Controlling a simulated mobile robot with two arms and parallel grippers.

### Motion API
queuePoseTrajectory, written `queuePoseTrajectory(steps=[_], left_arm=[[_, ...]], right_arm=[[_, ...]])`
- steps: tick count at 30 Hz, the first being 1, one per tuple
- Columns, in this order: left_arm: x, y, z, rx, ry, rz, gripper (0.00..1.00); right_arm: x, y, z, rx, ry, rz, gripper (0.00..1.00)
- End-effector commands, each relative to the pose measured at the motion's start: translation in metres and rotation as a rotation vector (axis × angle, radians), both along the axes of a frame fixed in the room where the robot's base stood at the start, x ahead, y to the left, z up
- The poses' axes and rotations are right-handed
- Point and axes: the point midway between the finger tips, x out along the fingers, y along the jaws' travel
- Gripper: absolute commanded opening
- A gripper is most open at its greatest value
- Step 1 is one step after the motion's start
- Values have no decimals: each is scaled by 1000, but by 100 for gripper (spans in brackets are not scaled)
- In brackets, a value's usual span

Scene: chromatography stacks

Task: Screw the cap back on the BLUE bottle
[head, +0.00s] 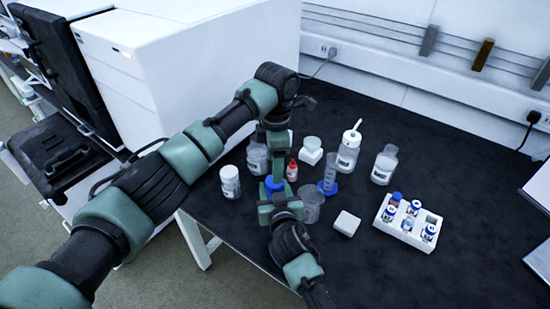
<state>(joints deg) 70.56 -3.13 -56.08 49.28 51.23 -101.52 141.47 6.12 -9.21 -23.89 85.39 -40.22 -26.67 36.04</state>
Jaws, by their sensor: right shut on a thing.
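My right gripper (279,204) comes up from the bottom of the head view and is shut at a small blue cap (274,184). The gripper hides what is under the cap, so I cannot tell whether it sits on the blue bottle or is apart from it. My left arm reaches in from the left and bends down over the same spot. My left gripper (278,150) points down just behind the cap, among the bottles. Its fingertips are too small and too covered to show whether they are open or shut.
Close around are a white-capped bottle (230,182), a red-capped bottle (292,170), a measuring cylinder (328,176) and a clear beaker (313,205). A wash bottle (348,156), a clear bottle (384,167) and a vial rack (418,238) stand right. The black table's (460,190) right side is clear.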

Motion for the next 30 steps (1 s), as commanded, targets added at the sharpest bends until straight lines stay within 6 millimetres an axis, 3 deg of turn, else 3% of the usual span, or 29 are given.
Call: queuePoseTrajectory(steps=[6,12,24,30], left_arm=[[-1,1,-36,3,2,1,64],[-1,1,-58,2,2,0,64],[0,1,-65,0,0,-1,64],[0,1,-64,1,0,-1,8]], right_arm=[[0,0,1,1,-2,1,0],[0,0,1,1,-2,1,0],[0,0,1,1,-2,1,0],[0,0,1,1,-2,1,0]])
